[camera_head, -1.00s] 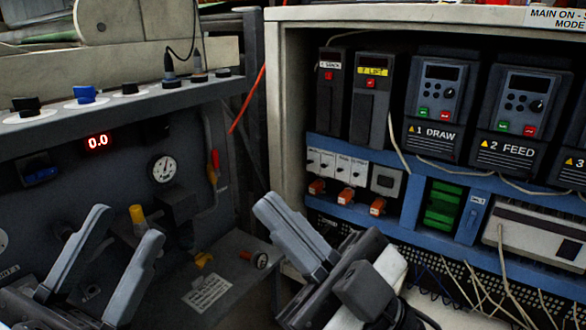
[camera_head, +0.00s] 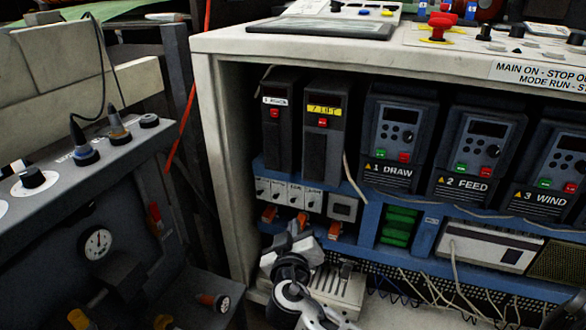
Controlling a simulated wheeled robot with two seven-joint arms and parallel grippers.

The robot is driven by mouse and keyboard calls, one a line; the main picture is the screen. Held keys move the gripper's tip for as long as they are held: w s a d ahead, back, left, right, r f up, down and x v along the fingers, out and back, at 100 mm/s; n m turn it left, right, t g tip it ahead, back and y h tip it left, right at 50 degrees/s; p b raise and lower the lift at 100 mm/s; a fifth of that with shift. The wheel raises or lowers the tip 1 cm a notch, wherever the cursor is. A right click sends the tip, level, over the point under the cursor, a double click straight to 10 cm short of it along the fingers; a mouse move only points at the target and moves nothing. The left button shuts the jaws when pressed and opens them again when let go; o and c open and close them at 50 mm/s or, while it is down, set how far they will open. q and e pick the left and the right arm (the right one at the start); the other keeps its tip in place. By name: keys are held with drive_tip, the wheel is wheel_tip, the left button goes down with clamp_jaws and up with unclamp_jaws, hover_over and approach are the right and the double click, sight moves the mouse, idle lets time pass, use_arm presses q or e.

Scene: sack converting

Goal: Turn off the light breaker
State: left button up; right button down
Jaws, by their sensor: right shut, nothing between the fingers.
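A row of small white breakers (camera_head: 295,195) sits on the blue rail inside the open cabinet, left of centre. Their labels are too small to read, so I cannot tell which one is the light breaker. My right gripper (camera_head: 293,238) is shut and empty, just below the row, in front of the orange parts. I cannot tell whether it touches anything. It hides some of the rail's lower edge. My left gripper is out of view.
Orange parts (camera_head: 334,230) stick out below the breakers. A grey socket module (camera_head: 342,207) and drive units (camera_head: 398,135) stand to the right, with loose wires below. The cabinet's white left wall (camera_head: 222,170) and a gauge panel (camera_head: 97,244) flank the left.

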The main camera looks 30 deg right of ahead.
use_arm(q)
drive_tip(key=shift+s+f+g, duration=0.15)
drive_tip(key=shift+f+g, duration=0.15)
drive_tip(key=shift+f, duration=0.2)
use_arm(e)
drive_tip(key=shift+s+d+m+g+h, duration=0.1)
drive_tip(key=shift+d+m+g+h, duration=0.4)
drive_tip(key=shift+d+h, duration=0.3)
drive_tip(key=b, duration=0.2)
approach(308, 194)
drive_tip(key=x, duration=0.5)
drive_tip(key=shift+d, duration=0.15)
drive_tip(key=shift+w+d, duration=0.3)
drive_tip(key=shift+w, duration=0.15)
use_arm(q)
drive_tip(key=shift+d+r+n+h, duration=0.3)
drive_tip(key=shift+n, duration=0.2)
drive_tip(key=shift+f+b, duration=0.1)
drive_tip(key=shift+b, duration=0.25)
use_arm(e)
drive_tip(key=shift+f, duration=0.1)
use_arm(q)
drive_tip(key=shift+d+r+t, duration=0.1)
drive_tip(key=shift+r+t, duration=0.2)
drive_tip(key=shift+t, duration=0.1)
use_arm(e)
drive_tip(key=shift+s+a, duration=0.1)
